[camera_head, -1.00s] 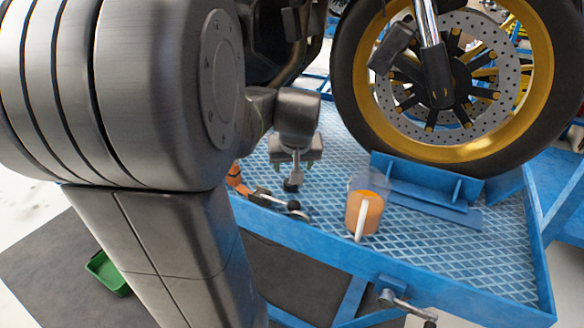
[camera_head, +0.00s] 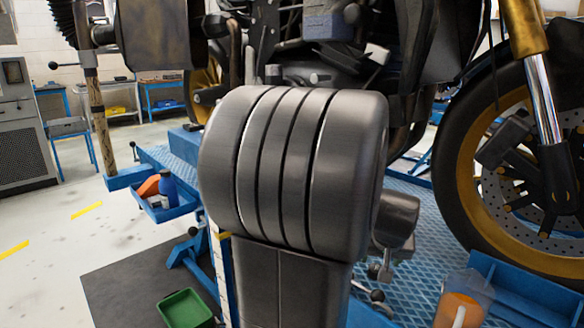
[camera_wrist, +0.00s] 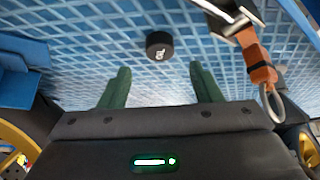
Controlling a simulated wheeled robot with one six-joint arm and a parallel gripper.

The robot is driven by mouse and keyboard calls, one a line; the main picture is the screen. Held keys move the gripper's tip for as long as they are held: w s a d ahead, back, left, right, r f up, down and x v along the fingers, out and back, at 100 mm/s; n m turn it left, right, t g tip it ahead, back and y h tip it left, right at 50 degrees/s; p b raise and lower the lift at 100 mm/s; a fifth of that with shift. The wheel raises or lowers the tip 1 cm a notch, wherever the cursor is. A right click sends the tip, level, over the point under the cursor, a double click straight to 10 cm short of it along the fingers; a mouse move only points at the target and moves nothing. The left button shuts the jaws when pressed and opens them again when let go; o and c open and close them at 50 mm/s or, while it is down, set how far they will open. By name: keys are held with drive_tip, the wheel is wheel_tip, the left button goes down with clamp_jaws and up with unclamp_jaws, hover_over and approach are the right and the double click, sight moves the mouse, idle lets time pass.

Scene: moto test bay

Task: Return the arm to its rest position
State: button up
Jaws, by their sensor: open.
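My arm (camera_head: 300,170) stands upright in the middle of the head view and hides most of what lies behind it. My gripper shows only in part at the arm's right edge there. In the wrist view my gripper (camera_wrist: 162,82) has its two green fingers wide apart with nothing between them. A small black round cap (camera_wrist: 159,45) with white marking lies on the blue lattice platform (camera_wrist: 100,35) beyond the fingertips, apart from them.
An orange strap with a metal ring (camera_wrist: 260,68) lies right of the fingers. A jug of orange liquid (camera_head: 460,302) stands by the motorcycle's front wheel (camera_head: 520,180). A blue side tray (camera_head: 165,205) holds bottles. A green tray (camera_head: 185,308) sits on a dark mat.

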sight(377, 270)
drive_tip(key=b+x, duration=0.1)
drive_tip(key=x, duration=0.6)
drive_tip(key=shift+s+b, duration=0.15)
drive_tip(key=shift+b, duration=0.2)
wheel_tip(377, 270, up, 3)
drive_tip(key=shift+r+p, duration=0.1)
drive_tip(key=shift+p, duration=0.6)
drive_tip(key=shift+s+r, duration=0.1)
drive_tip(key=shift+r, duration=0.55)
